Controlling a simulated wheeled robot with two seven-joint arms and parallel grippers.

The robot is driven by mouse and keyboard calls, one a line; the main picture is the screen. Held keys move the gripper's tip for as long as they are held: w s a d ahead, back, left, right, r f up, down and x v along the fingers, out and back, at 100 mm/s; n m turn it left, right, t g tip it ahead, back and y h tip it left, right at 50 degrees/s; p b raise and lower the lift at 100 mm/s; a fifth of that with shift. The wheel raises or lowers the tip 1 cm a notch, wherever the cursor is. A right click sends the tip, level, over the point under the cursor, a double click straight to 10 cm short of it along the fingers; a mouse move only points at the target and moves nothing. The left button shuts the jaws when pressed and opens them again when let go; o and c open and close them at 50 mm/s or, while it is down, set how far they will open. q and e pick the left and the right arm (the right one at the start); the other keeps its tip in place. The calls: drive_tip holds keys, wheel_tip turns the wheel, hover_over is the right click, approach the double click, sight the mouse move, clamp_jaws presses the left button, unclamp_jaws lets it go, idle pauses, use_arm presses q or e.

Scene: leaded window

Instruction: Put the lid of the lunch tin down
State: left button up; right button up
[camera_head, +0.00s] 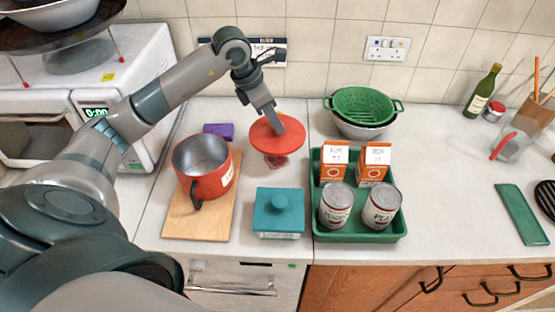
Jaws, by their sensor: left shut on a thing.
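The gripper's fingertips partly hide the red lid's top. A small dark-red thing (276,161) shows just under the red lid, mostly hidden; I cannot tell what it is. My right gripper is not in view.
A red pot (205,185), open on top, stands on a wooden board (220,220) at left, with a purple block (218,130) behind. A green tray (358,236) with cartons and cans stands right of the tin. A green colander (365,104) is behind it.

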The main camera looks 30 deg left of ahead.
sight(272, 133)
use_arm(q)
drive_tip(key=shift+f+b, duration=1.45)
drive_tip(key=shift+f, duration=1.65)
drive_tip(key=shift+f, duration=0.1)
drive_tip(key=shift+f+b, duration=0.95)
drive_tip(key=shift+f, duration=0.85)
drive_tip(key=shift+f, duration=0.1)
drive_tip(key=o, duration=1.1)
drive_tip(key=shift+c, duration=0.2)
